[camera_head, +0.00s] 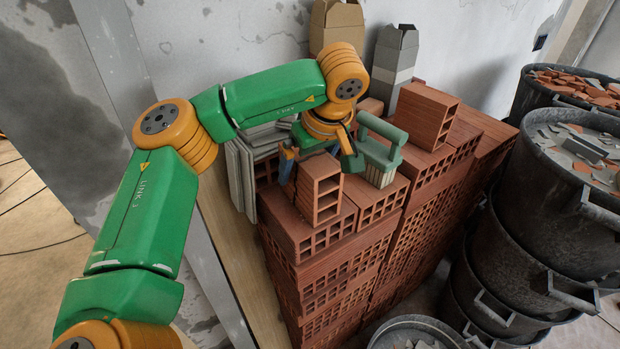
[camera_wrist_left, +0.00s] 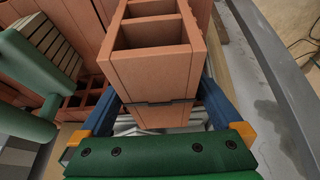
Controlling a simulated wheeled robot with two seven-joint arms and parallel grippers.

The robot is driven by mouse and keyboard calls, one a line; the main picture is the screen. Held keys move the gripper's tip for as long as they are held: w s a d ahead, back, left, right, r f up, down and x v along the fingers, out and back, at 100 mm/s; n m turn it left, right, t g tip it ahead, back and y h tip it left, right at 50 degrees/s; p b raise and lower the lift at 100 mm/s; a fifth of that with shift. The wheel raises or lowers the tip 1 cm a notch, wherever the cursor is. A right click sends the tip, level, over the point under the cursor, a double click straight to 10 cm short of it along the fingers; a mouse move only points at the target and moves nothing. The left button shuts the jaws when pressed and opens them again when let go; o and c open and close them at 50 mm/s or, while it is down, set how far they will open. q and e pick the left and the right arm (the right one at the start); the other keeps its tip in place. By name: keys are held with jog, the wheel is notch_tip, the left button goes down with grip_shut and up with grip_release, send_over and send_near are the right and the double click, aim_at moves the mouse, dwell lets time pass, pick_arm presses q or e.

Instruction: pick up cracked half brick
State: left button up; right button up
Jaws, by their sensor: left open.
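The cracked half brick (camera_head: 318,188) is a short hollow orange-red block standing on top of the brick stack. In the left wrist view the half brick (camera_wrist_left: 152,70) fills the middle, with a dark crack line running across its near face. My left gripper (camera_head: 318,165) is over the stack, reaching down at the half brick. In the left wrist view its blue fingers (camera_wrist_left: 162,100) lie on either side of the half brick, open. Whether either finger touches it is hard to tell. My right gripper is not in view.
A green-handled brush (camera_head: 381,152) stands on the stack (camera_head: 335,270), right beside my gripper. A taller hollow brick (camera_head: 425,115) and two cartons are behind. Grey tiles (camera_head: 243,178) lean at the left. Black rubble buckets (camera_head: 558,210) stand at the right.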

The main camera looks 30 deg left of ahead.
pick_arm(q)
jog(key=shift+a+f, duration=0.1)
jog(key=shift+f, duration=0.1)
grip_shut()
dwell(0.4)
